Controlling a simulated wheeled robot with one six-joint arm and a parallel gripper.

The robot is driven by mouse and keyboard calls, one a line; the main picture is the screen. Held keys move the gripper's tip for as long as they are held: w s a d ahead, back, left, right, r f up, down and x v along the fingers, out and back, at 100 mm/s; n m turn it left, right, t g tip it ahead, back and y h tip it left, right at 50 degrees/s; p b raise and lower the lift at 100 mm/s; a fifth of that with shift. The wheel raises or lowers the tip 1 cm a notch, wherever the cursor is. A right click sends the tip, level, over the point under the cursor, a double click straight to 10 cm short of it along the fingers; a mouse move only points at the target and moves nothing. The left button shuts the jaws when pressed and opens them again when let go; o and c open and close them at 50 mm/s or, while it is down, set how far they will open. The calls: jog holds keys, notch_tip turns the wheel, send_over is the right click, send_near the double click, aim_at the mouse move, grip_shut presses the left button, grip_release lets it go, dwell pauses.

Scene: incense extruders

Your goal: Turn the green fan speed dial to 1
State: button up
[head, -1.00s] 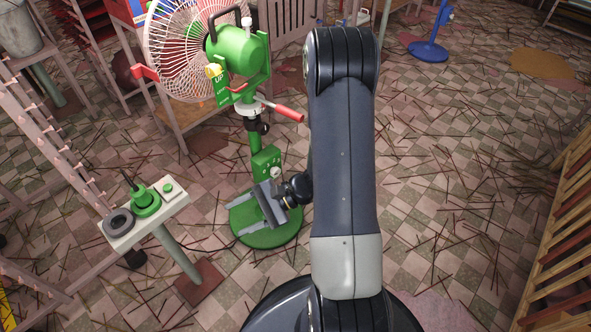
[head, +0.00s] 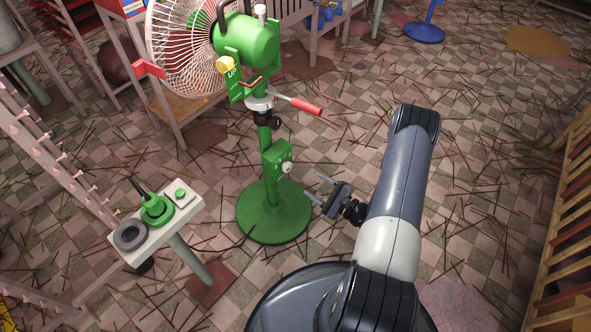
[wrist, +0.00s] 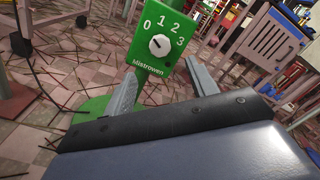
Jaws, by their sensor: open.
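The green fan (head: 248,42) stands on a green post with a round base (head: 272,222). Its green control box (head: 275,155) carries a white round dial (head: 287,168). In the wrist view the dial (wrist: 159,45) sits below the numbers 0, 1, 2 and 3, and its dark mark appears to point up-left, towards 0. My gripper (head: 313,186) is open and empty, to the right of and slightly below the box, its fingers towards the post. In the wrist view the gripper (wrist: 160,70) has a finger on either side below the dial, apart from it.
A small pale stand (head: 190,213) with a green device and a dark ring is to the left. A red-ended handle (head: 305,106) sticks out from the post above the box. Thin sticks litter the tiled floor. The floor on the right is open up to a wooden rack (head: 565,230).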

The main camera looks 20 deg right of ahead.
aim_at(289, 168)
jog(key=b+x, duration=0.1)
jog(key=x, duration=0.8)
jog(key=shift+w+a+b, duration=0.25)
jog(key=shift+b, duration=0.05)
jog(key=c, duration=1)
jog(key=m+b, duration=0.1)
jog(key=m, duration=0.2)
jog(key=shift+m+b, duration=0.3)
jog(key=shift+m, duration=0.1)
jog(key=shift+m+b, duration=0.45)
jog(key=shift+m, duration=1.55)
